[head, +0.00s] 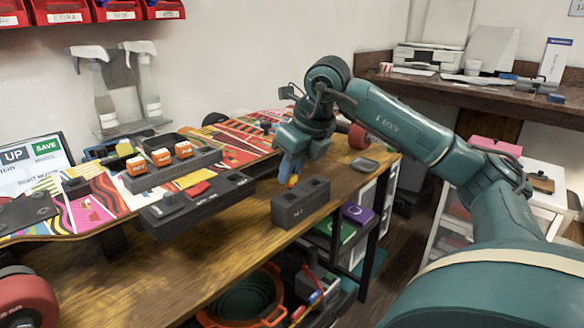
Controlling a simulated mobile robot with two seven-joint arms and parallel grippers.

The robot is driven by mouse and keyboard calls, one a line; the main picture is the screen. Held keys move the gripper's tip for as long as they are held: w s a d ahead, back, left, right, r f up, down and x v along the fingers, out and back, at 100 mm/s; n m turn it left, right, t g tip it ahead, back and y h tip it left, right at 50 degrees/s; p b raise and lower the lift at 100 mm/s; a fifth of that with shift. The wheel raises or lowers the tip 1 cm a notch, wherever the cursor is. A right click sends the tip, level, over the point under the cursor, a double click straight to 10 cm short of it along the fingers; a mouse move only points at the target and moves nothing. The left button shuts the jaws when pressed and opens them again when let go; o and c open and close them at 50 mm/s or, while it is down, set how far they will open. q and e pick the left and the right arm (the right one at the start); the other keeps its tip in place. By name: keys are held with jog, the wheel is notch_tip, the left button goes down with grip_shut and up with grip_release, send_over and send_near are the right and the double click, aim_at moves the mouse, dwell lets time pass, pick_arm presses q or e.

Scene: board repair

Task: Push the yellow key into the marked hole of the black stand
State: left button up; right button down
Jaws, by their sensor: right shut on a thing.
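My right gripper (291,168) comes in from the right and points down. It is shut on the yellow key (292,181), of which only a small yellow-orange part shows below the fingers. The black stand (302,208) is a dark block with openings in its top and small pale marking on its front, near the table's front edge. The key appears just above or behind the stand's left end. I cannot tell whether it touches the stand or which hole is marked. My left gripper is not in view.
A low dark tray (196,211) with recesses lies left of the stand. Behind it, a dark rack (171,172) holds orange-and-white blocks. A colourful skateboard deck (96,201) lies along the wooden table (165,277). A small grey dish (364,164) sits right of the gripper.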

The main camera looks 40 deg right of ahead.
aim_at(294, 177)
jog(key=shift+f+b, duration=0.4)
jog(key=shift+f, duration=0.3)
dwell(0.7)
jog(key=shift+f+b, duration=0.4)
jog(key=shift+f, duration=0.6)
dwell(1.8)
jog(key=c, duration=0.9)
grip_release()
jog(key=shift+r, duration=0.2)
jog(key=shift+r+p, duration=1.35)
jog(key=shift+p, duration=0.25)
jog(key=shift+r, duration=0.1)
